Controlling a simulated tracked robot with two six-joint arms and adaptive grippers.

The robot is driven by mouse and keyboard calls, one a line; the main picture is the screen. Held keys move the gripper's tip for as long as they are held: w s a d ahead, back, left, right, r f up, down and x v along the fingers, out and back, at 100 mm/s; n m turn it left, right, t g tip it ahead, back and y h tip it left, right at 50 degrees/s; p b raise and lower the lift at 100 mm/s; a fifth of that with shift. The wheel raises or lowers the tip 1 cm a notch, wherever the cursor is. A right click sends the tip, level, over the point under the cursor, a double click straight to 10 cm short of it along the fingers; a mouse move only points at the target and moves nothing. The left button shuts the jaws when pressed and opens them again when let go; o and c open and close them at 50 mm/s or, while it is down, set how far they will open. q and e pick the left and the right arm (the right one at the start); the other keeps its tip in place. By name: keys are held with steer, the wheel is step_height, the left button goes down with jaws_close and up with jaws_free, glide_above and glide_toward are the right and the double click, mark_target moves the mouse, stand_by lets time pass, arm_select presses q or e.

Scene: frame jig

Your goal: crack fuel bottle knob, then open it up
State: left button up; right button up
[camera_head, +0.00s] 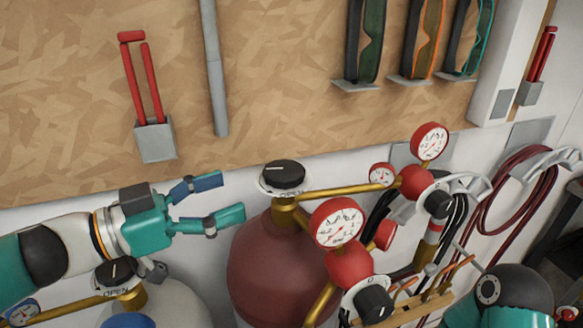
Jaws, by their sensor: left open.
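The fuel bottle appears to be the dark red bottle (265,265) at the lower middle. Its black knob (284,173) sits on a pale marked dial on top of a brass valve. A white mark shows on the knob's top. My left gripper (229,197) is open and empty, to the left of the knob, with its fingers pointing right towards it. The fingers are apart from the knob and touch nothing that I can see. My right arm (510,295) shows at the lower right; its gripper is not visible.
A brass pipe runs right from the valve to red-rimmed gauges (336,222) and a regulator knob (373,304). A pale bottle with another black knob (117,271) stands below my left arm. Behind is a chipboard wall (280,80) with hung tools; a coiled red hose (500,200) hangs right.

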mark_target(298, 171)
arm_select(q)
steer(key=p+x, duration=0.1)
steer(key=x, duration=1.1)
steer(key=shift+w+d, duration=0.15)
steer(key=shift+d, duration=0.1)
